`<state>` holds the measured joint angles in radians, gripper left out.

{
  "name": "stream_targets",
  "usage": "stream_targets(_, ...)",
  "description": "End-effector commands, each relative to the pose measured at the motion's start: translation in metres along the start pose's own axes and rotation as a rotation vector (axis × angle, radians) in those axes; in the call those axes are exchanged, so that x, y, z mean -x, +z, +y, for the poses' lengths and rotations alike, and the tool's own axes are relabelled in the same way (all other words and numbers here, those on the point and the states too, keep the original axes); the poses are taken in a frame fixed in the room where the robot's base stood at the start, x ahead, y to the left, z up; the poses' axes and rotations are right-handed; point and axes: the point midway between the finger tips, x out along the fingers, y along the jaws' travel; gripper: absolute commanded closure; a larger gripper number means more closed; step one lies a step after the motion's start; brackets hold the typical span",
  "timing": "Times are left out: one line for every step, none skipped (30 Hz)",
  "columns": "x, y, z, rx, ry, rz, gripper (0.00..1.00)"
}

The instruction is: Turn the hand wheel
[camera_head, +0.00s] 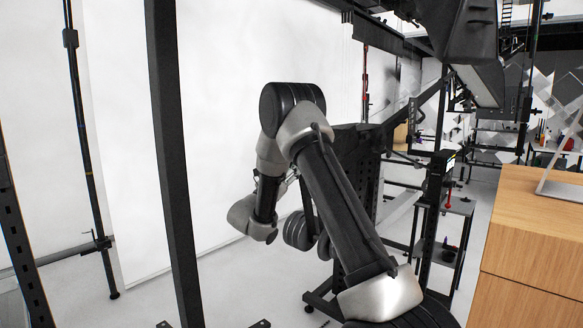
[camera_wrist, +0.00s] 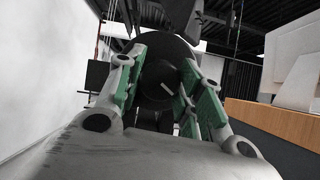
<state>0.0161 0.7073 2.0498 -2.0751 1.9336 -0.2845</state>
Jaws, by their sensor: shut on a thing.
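The hand wheel (camera_wrist: 150,92) is a dark, round thing with a small light mark on its face, in the middle of the wrist view. My gripper (camera_wrist: 162,75) has grey fingers with green pads, one on each side of the wheel. The fingers are shut on it, though the exact contact at the tips is hard to make out against the dark background. In the head view my arm bends over and down in the middle.
A black post (camera_head: 175,160) stands left of my arm, before a white backdrop (camera_head: 220,60). A dark metal frame (camera_head: 355,165) stands just behind the arm. A wooden cabinet (camera_head: 530,240) is close on the right. A small shelf stand (camera_head: 455,207) is behind it.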

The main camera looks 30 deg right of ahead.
Motion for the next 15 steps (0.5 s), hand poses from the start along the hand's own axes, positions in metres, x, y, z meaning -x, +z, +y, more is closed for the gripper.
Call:
stream_targets(0.0004,-0.0009,-0.0003,0.002,0.0,0.002,0.87)
stream_targets(0.0004,-0.0009,-0.0003,0.002,0.0,0.002,0.6)
stream_targets(0.0003,-0.0009,-0.0003,0.001,0.0,0.002,0.53)
stream_targets(0.0003,-0.0008,-0.0003,0.001,0.0,0.001,0.47)
stream_targets(0.0003,-0.0007,-0.0003,0.001,0.0,0.001,0.42)
stream_targets(0.0002,-0.0006,-0.0002,0.001,0.0,0.001,0.42)
stream_targets(0.0002,-0.0006,-0.0002,0.0,0.0,0.001,0.42)
stream_targets(0.0001,-0.0005,-0.0002,0.0,0.0,0.001,0.42)
stream_targets(0.0001,-0.0004,-0.0002,0.0,0.0,0.001,0.42)
stream_targets(0.0001,-0.0004,-0.0002,0.0,0.0,0.001,0.42)
stream_targets(0.0001,-0.0004,-0.0001,0.0,0.0,0.001,0.42)
stream_targets(0.0,-0.0003,-0.0001,0.0,0.0,0.001,0.42)
stream_targets(0.0001,-0.0003,-0.0001,-0.001,0.0,0.0,0.42)
stream_targets(0.0005,-0.0003,-0.0001,-0.001,0.0,0.001,0.42)
stream_targets(0.0021,-0.0003,0.0001,-0.001,0.0,0.001,0.42)
